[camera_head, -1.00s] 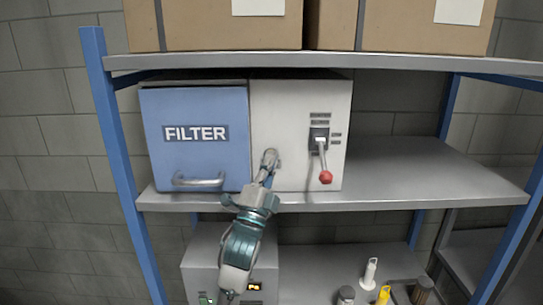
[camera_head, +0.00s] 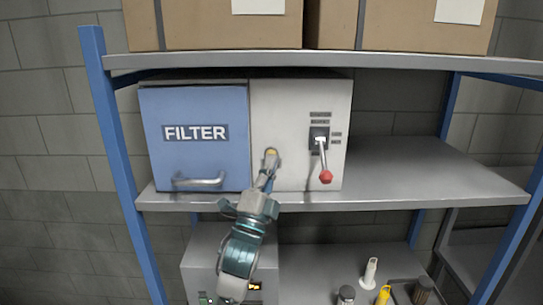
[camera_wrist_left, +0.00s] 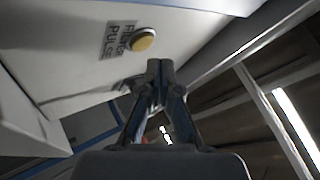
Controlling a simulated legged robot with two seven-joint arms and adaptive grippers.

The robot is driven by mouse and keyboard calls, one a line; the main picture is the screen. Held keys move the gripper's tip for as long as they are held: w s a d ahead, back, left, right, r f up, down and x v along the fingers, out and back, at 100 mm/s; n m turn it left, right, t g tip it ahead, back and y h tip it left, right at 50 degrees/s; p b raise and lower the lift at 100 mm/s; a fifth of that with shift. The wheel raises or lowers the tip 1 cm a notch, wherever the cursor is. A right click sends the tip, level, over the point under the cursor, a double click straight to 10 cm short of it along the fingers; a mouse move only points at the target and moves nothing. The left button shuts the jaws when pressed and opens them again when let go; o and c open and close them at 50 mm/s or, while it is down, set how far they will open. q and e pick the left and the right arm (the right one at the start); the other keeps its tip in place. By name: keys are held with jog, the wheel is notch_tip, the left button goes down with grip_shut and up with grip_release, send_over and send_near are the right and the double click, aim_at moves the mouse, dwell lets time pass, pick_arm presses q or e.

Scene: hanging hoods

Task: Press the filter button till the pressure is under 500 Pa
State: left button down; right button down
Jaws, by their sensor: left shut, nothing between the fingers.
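The round yellow filter button (camera_wrist_left: 144,40) sits on the white panel beside a "FILTER PULSE" label (camera_wrist_left: 117,38) in the left wrist view. In the head view the button (camera_head: 271,151) shows just above my fingertips. My left gripper (camera_head: 269,161) is shut and empty in front of the white panel. In the left wrist view its fingertips (camera_wrist_left: 160,66) are together, below and right of the button, with a gap in the picture; contact is not visible. The amber pressure display (camera_head: 255,286) on the lower grey box is partly covered by my arm and unreadable. My right gripper is not in view.
The blue FILTER door (camera_head: 195,110) with a handle (camera_head: 198,180) is left of the white panel. A red-knobbed lever (camera_head: 323,160) is to the right. The middle shelf (camera_head: 420,175) is bare on the right.

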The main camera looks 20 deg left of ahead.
pick_arm(q)
jog(key=s, duration=0.2)
jog(key=s+d, duration=0.1)
jog(key=s, duration=0.1)
jog(key=shift+s+d, duration=0.15)
dwell(0.6)
